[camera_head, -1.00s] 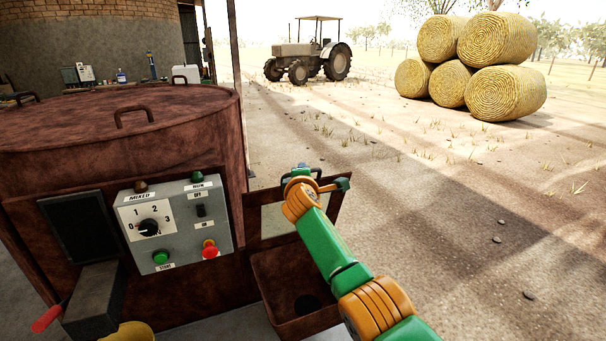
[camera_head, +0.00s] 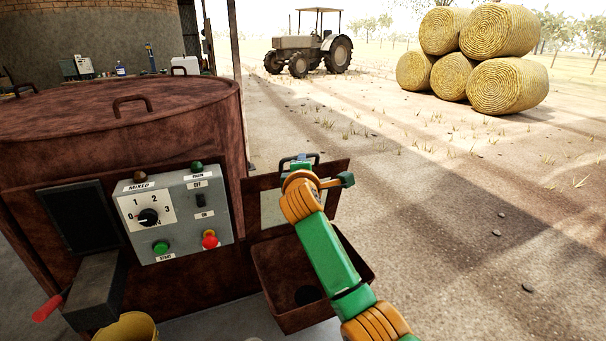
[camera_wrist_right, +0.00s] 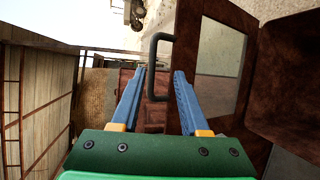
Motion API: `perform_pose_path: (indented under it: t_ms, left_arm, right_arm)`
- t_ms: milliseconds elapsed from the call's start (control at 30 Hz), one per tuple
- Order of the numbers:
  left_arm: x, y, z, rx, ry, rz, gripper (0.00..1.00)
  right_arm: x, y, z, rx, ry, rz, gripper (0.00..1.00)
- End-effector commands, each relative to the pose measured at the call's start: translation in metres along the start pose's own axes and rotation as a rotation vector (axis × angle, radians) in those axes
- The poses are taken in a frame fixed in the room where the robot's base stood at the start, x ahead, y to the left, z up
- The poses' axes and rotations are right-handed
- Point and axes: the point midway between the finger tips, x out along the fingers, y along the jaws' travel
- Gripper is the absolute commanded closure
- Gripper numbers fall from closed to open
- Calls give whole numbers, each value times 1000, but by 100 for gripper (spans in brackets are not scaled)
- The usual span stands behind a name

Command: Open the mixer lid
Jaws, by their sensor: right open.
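The mixer is a large rusty red-brown drum (camera_head: 200,122) at the left of the head view. Its round top (camera_head: 70,112) is in place and bears dark handles, one at the front (camera_head: 131,104). A rusty panel with a pale window (camera_head: 279,208) stands at the mixer's right side; it also shows in the wrist view (camera_wrist_right: 193,25). A dark U-shaped handle (camera_wrist_right: 152,66) sticks out from the panel. My right gripper (camera_wrist_right: 160,70) is open, its fingertips on either side of the handle's bar. In the head view its arm partly hides the panel. My left gripper is out of view.
A grey control box (camera_head: 178,215) with a dial and buttons is on the mixer's front. A rusty open bin (camera_head: 285,272) is below the panel. A yellow bucket (camera_head: 125,328) is at the bottom left. Open ground lies to the right, with a tractor and bales far back.

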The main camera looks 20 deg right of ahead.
Motion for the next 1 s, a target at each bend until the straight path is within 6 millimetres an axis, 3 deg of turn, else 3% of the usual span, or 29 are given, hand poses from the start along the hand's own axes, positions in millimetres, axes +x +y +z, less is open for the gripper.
perform_pose_path:
  t_ms: [300, 733, 767, 867, 1000]
  left_arm:
    - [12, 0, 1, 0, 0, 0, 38]
    - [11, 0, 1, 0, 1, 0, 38]
    - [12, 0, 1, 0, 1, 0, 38]
    - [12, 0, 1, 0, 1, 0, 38]
    - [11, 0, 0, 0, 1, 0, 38]
  right_arm:
    - [-30, -1, 0, 1, 2, 1, 55]
    - [-30, -7, 0, 13, 4, -11, 55]
    - [-30, -16, 0, 30, 7, -26, 55]
    - [-34, -84, 2, 168, 23, -150, 55]
    - [-76, -218, 14, 478, -6, -420, 55]
